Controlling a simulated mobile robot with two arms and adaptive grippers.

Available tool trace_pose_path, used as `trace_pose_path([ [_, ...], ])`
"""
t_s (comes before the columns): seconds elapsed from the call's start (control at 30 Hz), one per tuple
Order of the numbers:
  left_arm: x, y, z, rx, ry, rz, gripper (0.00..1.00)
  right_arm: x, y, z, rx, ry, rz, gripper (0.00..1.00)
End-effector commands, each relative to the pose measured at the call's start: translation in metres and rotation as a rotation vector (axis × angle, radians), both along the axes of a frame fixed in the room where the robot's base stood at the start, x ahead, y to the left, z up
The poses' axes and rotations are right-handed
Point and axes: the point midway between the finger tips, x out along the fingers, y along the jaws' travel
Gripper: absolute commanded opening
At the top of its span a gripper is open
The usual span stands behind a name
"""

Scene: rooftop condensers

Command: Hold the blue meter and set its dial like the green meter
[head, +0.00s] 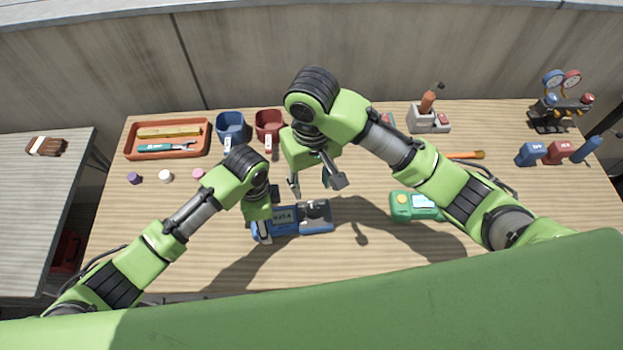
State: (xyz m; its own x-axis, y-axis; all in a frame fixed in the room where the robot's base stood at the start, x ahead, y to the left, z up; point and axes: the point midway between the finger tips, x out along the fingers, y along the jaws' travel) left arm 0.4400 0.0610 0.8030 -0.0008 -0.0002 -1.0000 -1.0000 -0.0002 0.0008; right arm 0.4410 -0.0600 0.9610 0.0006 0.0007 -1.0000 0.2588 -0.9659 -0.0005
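My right gripper (316,185) is open and empty, pointing down above the meter's far edge. The green meter (420,207) lies to the right, with a yellow dial at its left end; my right arm hides its right part. The dial settings are too small to read.
An orange tray (126,153) with tools, a blue bin (230,125) and a red bin (268,122) stand at the back left. Small caps (166,176) lie before the tray. A gauge set (556,108) stands at the back right. The table's front left is clear.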

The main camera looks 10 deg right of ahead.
Motion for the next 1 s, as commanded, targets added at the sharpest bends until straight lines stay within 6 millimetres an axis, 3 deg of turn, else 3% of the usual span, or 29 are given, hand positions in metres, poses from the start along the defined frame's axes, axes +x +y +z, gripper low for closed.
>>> trace_pose_path([
  [0.43,0.0009,-0.0002,0.0008,-0.001,-0.002,0.000,0.24,-0.0003,0.0001,0.0039,0.000,0.000,0.000,0.40],
  [0.47,0.0009,-0.0002,0.0008,-0.001,-0.002,0.000,0.62,-0.0003,0.0001,0.0039,0.000,0.000,0.000,0.40],
  [0.53,0.0009,-0.0002,0.0008,-0.001,-0.002,0.000,0.79,-0.0003,0.0001,0.0038,0.000,0.000,0.000,0.40],
  [0.77,0.0005,0.0000,0.0004,0.000,-0.001,0.000,0.79,-0.0002,0.0001,0.0037,0.000,0.000,0.000,0.40],
  [0.87,0.0004,0.0001,0.0003,0.000,-0.001,0.000,0.94,-0.0002,0.0001,0.0037,0.000,0.000,0.000,0.40],
  [1.0,0.0003,0.0001,0.0001,0.000,-0.001,0.000,0.94,-0.0002,0.0001,0.0037,0.000,0.000,0.000,0.40],
])
